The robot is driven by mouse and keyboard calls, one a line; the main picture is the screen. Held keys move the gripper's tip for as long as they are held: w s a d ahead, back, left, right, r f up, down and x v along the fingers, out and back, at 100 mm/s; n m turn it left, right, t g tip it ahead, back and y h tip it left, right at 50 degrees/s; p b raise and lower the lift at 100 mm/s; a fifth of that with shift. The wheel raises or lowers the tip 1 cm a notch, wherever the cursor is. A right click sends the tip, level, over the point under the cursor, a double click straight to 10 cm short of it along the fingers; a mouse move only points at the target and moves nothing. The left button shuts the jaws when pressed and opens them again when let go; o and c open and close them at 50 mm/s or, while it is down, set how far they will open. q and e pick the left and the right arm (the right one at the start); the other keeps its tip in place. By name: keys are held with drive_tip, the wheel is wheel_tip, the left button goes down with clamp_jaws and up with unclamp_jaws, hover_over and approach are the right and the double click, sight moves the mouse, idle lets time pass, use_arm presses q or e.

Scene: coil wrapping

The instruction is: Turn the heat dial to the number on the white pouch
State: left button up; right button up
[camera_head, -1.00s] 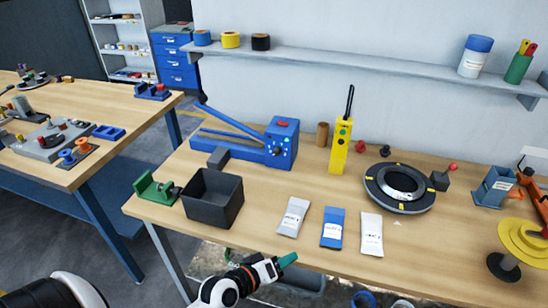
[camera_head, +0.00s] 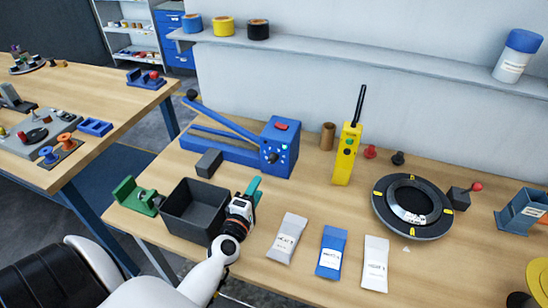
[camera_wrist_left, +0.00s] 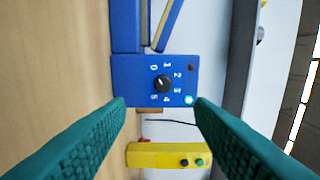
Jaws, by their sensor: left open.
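The heat dial (camera_wrist_left: 163,84) is a black knob on the end face of the blue sealer (camera_head: 281,146). Numbers 0 to 5 run around it in the left wrist view; I cannot tell surely which one its pointer meets. A green light glows near the 4. The white pouch (camera_head: 375,262) lies on the table at the right of the pouch row; its print is too small to read. My left gripper (camera_head: 253,187) is open and empty, in front of the sealer and apart from the dial. Its two teal fingers (camera_wrist_left: 160,128) frame the lower wrist view.
A grey pouch (camera_head: 287,240) and a blue pouch (camera_head: 331,250) lie beside the white one. A black bin (camera_head: 178,222) stands left of my gripper. A yellow handheld device (camera_head: 347,152) stands right of the sealer. A black ring (camera_head: 384,210) lies farther right.

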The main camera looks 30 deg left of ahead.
sight(271, 162)
use_arm(q)
drive_tip(key=shift+w+a+r, duration=0.1)
drive_tip(key=shift+w+r, duration=0.15)
drive_tip(key=shift+w, duration=0.15)
drive_tip(key=x, duration=0.4)
drive_tip(key=shift+w+r+p, duration=0.15)
drive_tip(key=shift+w+p, duration=0.05)
drive_tip(key=shift+p, duration=0.15)
drive_tip(key=x, duration=0.4)
drive_tip(key=shift+w+f, duration=0.2)
drive_tip(key=shift+f, duration=0.05)
drive_tip(key=shift+w+a, duration=0.15)
drive_tip(key=shift+w, duration=0.4)
use_arm(e)
drive_tip(key=shift+s+r, duration=0.35)
drive_tip(key=shift+s, duration=0.45)
use_arm(q)
drive_tip(key=shift+c, duration=0.5)
use_arm(e)
drive_tip(key=shift+s, duration=0.1)
use_arm(q)
drive_tip(key=c, duration=0.9)
use_arm(e)
drive_tip(key=shift+s+d, duration=0.15)
drive_tip(key=shift+s, duration=0.1)
